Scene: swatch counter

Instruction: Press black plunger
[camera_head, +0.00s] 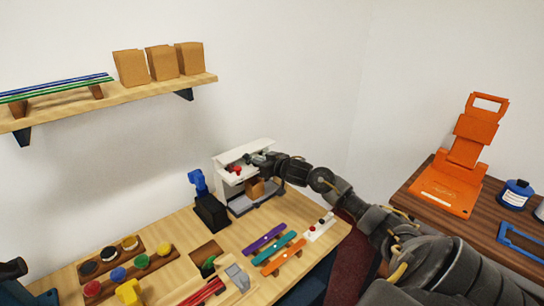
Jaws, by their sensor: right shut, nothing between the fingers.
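My right gripper (255,158) is shut and empty. It is at the top front of a white stand (228,158) on the wooden counter, close to the stand's red knobs (236,169). Whether it touches the stand is too small to tell. No black plunger can be made out clearly at the stand; the gripper may hide part of it. Small black and red tops also show on a white strip (320,228) at the counter's right. A round black piece (88,268) sits in a wooden holder with coloured ones at the left. My left gripper is not identifiable here.
A brown block (255,188) is inside the stand. A blue-and-black device (210,208) stands left of it. Purple, teal and orange strips (274,245) lie in front. A shelf (110,95) hangs above; a dark side table (440,200) with an orange stand (455,180) is right.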

